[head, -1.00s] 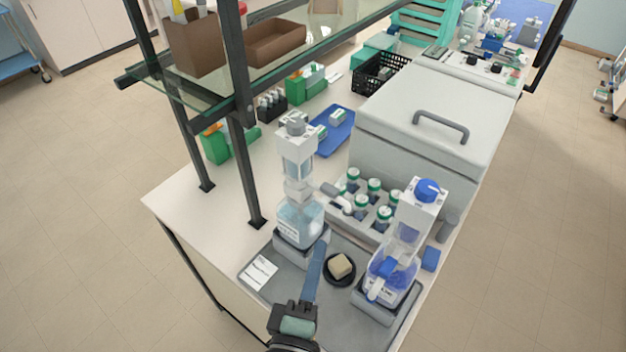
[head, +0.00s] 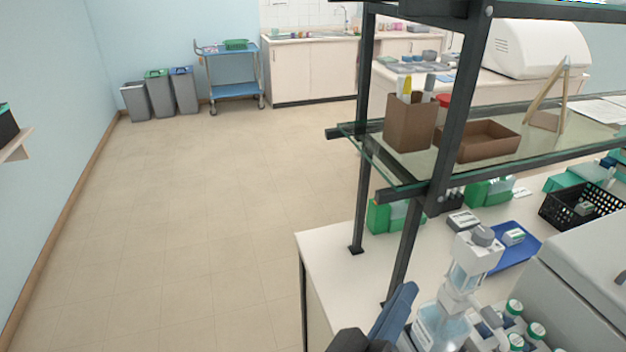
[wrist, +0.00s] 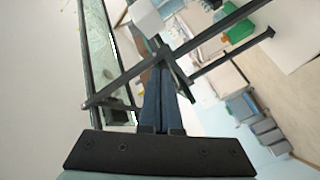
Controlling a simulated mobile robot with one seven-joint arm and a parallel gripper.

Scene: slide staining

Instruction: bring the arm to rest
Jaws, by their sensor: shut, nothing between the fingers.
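My gripper (head: 406,290) shows at the bottom of the head view, with its blue fingers pointing up and right. It is in front of the bench's near end, left of a clear dispenser bottle (head: 436,325) with a white top. In the wrist view my gripper (wrist: 161,75) is shut, its two blue fingers side by side with nothing between them. The fingers point toward the dark shelf frame (wrist: 150,70), which appears tilted; the exact gap to it cannot be told.
The glass shelf (head: 390,165) on dark posts bears a brown pen holder (head: 409,124) and a brown tray (head: 484,152). Green-capped bottles (head: 514,308) stand by the grey box (head: 590,270). Open floor (head: 190,220) lies left of the bench. Bins (head: 184,90) and a blue trolley (head: 235,88) stand far back.

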